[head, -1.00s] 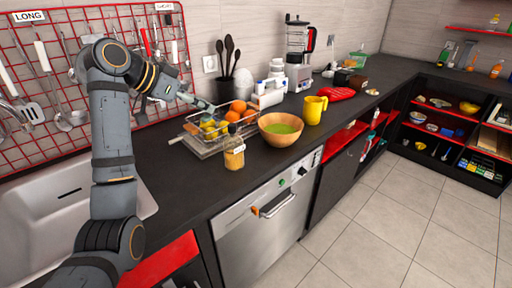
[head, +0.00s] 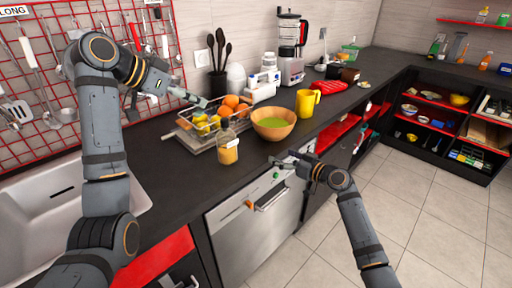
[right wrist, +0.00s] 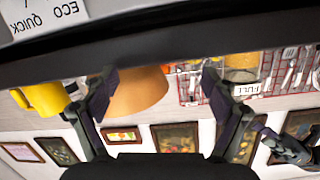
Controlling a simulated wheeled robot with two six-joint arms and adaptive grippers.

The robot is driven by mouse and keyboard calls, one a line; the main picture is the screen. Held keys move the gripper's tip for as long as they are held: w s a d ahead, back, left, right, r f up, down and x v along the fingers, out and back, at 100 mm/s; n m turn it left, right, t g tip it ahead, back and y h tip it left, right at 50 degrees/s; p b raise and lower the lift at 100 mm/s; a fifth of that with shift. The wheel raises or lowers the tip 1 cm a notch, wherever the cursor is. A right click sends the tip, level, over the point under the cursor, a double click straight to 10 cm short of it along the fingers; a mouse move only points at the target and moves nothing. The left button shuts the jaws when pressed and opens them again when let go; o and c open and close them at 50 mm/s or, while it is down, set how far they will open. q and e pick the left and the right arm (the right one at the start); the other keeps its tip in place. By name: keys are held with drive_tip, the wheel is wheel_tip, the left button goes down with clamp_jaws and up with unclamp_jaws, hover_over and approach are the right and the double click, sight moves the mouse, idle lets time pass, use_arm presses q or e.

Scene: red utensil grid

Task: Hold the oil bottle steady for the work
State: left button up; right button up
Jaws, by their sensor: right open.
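The oil bottle (head: 228,148), clear with amber contents, stands upright near the counter's front edge. In the right wrist view the bottle (right wrist: 242,74) appears upside down with a label reading FULL, beyond one finger. My left gripper (head: 203,101) is above the wire fruit rack, behind and left of the bottle and apart from it; its jaw gap is too small to make out. My right gripper (head: 284,162) is open and empty, in front of the counter edge, to the right of the bottle and apart from it.
A wooden bowl (head: 274,130) with green contents stands right of the bottle, and a yellow mug (head: 306,103) beyond it. The wire fruit rack (head: 194,143) is behind the bottle. A dishwasher (head: 240,225) is below. Bare counter (head: 170,180) lies left of the bottle.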

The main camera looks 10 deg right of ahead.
wheel_tip(320, 180, up, 6)
drive_tip(key=a+n+y, duration=0.1)
drive_tip(key=a+n, duration=0.1)
drive_tip(key=n+g+y, duration=0.3)
drive_tip(key=n+y, duration=0.1)
drive_tip(key=y, duration=0.1)
approach(235, 140)
drive_tip(key=a, duration=0.2)
drive_tip(key=shift+w+a+r, duration=0.15)
drive_tip(key=shift+w+a, duration=0.3)
drive_tip(key=shift+w, duration=0.25)
drive_tip(key=x, duration=0.9)
drive_tip(key=shift+w+a, duration=0.15)
drive_tip(key=shift+w, duration=0.2)
drive_tip(key=c, duration=1.7)
drive_tip(key=shift+o, duration=0.2)
